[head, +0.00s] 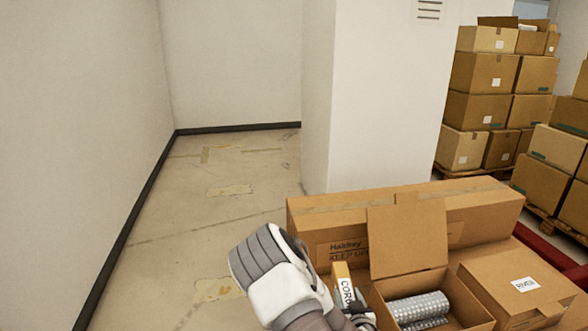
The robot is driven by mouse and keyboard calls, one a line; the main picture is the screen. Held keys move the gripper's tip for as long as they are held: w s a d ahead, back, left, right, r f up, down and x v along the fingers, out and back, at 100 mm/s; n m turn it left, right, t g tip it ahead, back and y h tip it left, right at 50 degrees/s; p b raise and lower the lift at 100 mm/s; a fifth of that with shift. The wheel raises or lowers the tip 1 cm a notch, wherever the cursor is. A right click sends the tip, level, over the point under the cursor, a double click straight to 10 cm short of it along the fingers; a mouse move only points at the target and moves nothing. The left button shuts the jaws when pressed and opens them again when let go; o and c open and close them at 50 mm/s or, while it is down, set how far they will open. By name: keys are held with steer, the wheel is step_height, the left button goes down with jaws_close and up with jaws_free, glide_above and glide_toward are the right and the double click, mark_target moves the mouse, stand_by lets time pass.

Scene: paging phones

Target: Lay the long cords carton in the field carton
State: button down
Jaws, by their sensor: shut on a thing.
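The long cords carton (342,272) is a narrow tan box with a white label reading "COR…", standing upright in view near the bottom centre. My gripper (354,307) is at its lower part, shut on it; the contact is mostly hidden by my wrist and the frame's bottom edge. Just right of it is an open carton (406,237) with a raised flap and grey textured rolls (418,308) inside. I read no name on it, so I cannot tell for sure that it is the field carton. The cords carton is at its left side, apparently outside it.
A long closed carton marked "Haldrey" (480,212) lies behind the open carton. A closed carton with a white label (510,272) stands to the right. Stacked cartons (485,85) on pallets fill the back right. A white pillar (375,100) stands behind; floor at left is clear.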

steer(key=shift+m+h, duration=0.3)
steer(key=s+r, duration=0.1)
steer(key=r, duration=0.2)
steer(key=s+r, duration=0.1)
steer(key=r, duration=0.5)
steer(key=shift+s+a+r, duration=0.25)
steer(key=shift+s, duration=0.15)
step_height(320, 180, up, 16)
steer(key=r+p, duration=0.1)
steer(key=p, duration=1.6)
steer(key=f, duration=0.2)
steer(key=s+f, duration=0.1)
steer(key=f, duration=0.2)
steer(key=shift+s, duration=0.15)
steer(key=shift+s+a, duration=0.1)
